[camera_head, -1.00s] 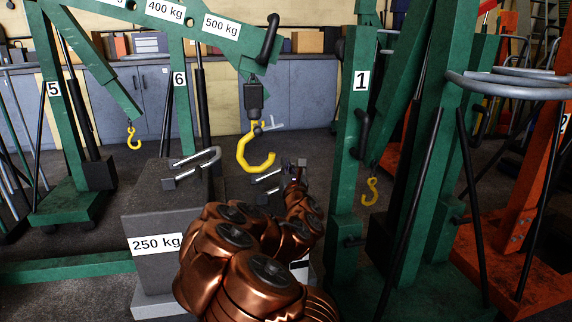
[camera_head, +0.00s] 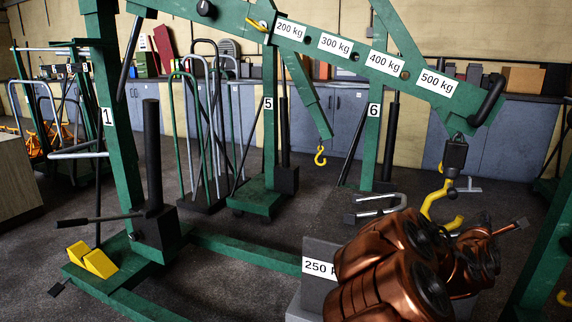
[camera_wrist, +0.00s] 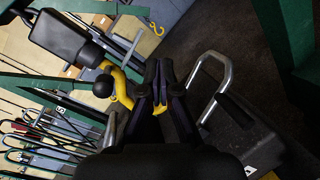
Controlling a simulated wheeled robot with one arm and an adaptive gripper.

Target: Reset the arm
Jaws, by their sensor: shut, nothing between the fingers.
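My copper arm (camera_head: 400,265) fills the lower right of the head view and hides part of the weight. My gripper (camera_wrist: 160,68) shows in the wrist view with its dark fingers together and nothing between them. The yellow crane hook (camera_head: 438,203) hangs from the green boom marked 500 kg, partly behind my arm. In the wrist view the yellow hook (camera_wrist: 122,88) is close behind and beside the fingers; I cannot tell whether they touch. The grey 250 kg weight (camera_head: 330,235) stands on the floor below, with a metal handle (camera_wrist: 209,88) right of the fingers.
A green crane post marked 1 (camera_head: 107,118) stands at left, with a yellow wedge block (camera_head: 92,260) on its base. Its long green leg (camera_head: 240,251) runs toward the weight. Cranes 5 (camera_head: 268,103) and 6 (camera_head: 374,110) stand behind. Dark floor is open at lower left.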

